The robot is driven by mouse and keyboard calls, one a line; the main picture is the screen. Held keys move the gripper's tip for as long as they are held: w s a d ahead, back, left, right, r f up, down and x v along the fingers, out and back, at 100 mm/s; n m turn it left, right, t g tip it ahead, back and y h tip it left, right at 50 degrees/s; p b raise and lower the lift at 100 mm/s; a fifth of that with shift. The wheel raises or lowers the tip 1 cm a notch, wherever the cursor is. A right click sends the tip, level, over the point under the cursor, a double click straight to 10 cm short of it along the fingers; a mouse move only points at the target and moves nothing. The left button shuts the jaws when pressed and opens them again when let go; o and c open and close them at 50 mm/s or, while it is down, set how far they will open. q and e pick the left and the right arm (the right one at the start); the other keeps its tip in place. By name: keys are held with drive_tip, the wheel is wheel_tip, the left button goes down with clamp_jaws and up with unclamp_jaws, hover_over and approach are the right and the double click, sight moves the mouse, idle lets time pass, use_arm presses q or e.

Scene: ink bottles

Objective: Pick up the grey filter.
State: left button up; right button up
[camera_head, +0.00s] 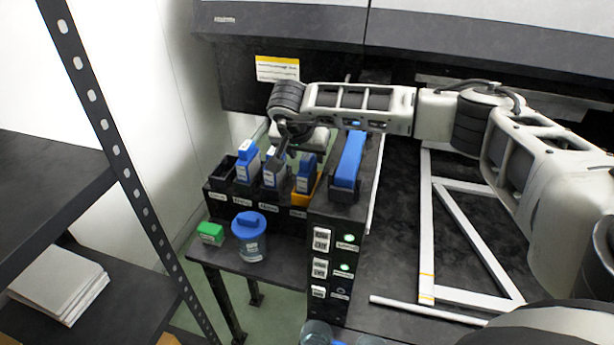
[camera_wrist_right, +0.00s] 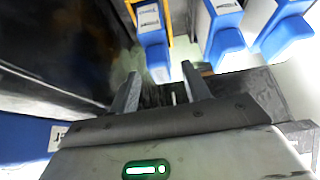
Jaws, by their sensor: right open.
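No part is plainly marked as a grey filter. A dark-grey-topped piece with a white label (camera_head: 273,172) stands in the third slot of the black holder (camera_head: 222,204), in the head view, partly hidden by my right gripper. My right gripper (camera_head: 290,148) is over the holder, above this piece and the blue bottle in the orange slot (camera_head: 306,174). In the wrist view my right gripper (camera_wrist_right: 160,76) is open, with nothing held between its fingers. Blue and white bottles (camera_wrist_right: 222,32) are beyond the fingertips there. My left gripper is not in view.
A blue and white bottle (camera_head: 246,164) stands in the second slot. A black block with a blue top piece (camera_head: 348,160) stands close on the right. A metal shelf post (camera_head: 110,130) is at left.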

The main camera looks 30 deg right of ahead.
clamp_jaws()
drive_tip(key=shift+r, duration=0.1)
